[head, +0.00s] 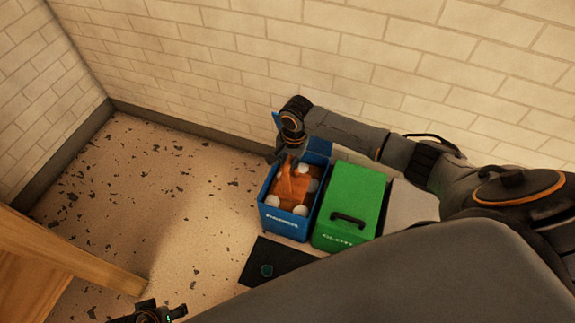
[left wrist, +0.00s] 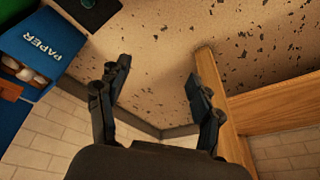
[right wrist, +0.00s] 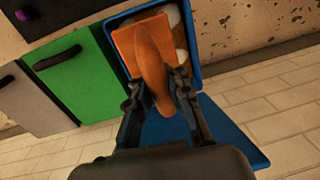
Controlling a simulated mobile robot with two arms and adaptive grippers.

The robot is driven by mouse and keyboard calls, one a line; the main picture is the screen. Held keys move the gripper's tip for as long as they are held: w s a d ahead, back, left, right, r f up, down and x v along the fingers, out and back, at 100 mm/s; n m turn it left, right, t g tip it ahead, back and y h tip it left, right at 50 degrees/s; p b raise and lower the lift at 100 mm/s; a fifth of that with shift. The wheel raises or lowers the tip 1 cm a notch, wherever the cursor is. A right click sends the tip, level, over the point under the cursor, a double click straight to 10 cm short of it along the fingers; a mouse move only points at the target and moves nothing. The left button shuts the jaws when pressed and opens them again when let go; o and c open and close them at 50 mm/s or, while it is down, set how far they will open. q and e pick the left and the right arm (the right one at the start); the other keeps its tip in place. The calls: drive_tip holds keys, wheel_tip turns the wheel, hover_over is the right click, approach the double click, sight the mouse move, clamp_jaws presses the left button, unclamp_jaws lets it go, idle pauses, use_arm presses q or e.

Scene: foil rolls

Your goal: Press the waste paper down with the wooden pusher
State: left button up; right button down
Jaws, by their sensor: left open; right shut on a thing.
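The wooden pusher, orange-brown with a flat plate and an upright handle, is inside the blue paper bin (head: 284,222). Its plate (right wrist: 130,46) lies over white crumpled waste paper (head: 301,210), which shows around the plate's edges. My right gripper (right wrist: 172,88) is shut on the pusher's handle (right wrist: 153,62), above the bin; in the head view it is at the bin's back edge (head: 284,156). My left gripper (left wrist: 160,80) is open and empty, away from the bin, low in the head view (head: 165,312). How far the paper is squeezed is hidden under the plate.
A green bin (head: 350,195) with a black handle stands right beside the blue bin, with a grey bin (head: 412,205) further right. A dark mat (head: 268,264) lies in front. A brick wall is behind. A wooden piece of furniture (head: 60,262) stands left; the floor between is free.

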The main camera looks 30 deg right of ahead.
drive_tip(key=shift+f+b, duration=0.7)
drive_tip(key=shift+b, duration=0.1)
drive_tip(key=shift+f+b, duration=0.4)
drive_tip(key=shift+b, duration=0.15)
use_arm(q)
drive_tip(key=w+v, duration=0.1)
drive_tip(key=v, duration=0.7)
use_arm(e)
drive_tip(key=shift+f, duration=0.1)
drive_tip(key=shift+f+b, duration=0.45)
drive_tip(key=shift+b, duration=0.3)
drive_tip(key=shift+f+b, duration=0.65)
drive_tip(key=shift+b, duration=0.25)
drive_tip(key=shift+f, duration=0.15)
use_arm(q)
drive_tip(key=w+d+r+t+h, duration=0.1)
drive_tip(key=w+d+r+t, duration=0.2)
drive_tip(key=w+t, duration=0.3)
drive_tip(key=shift+w, duration=1.8)
use_arm(e)
drive_tip(key=shift+f, duration=0.95)
use_arm(q)
drive_tip(key=shift+w+r, duration=0.1)
drive_tip(key=shift+r, duration=0.05)
use_arm(e)
drive_tip(key=shift+f, duration=0.1)
use_arm(q)
drive_tip(key=shift+w+t+h, duration=0.1)
drive_tip(key=shift+t+h, duration=0.2)
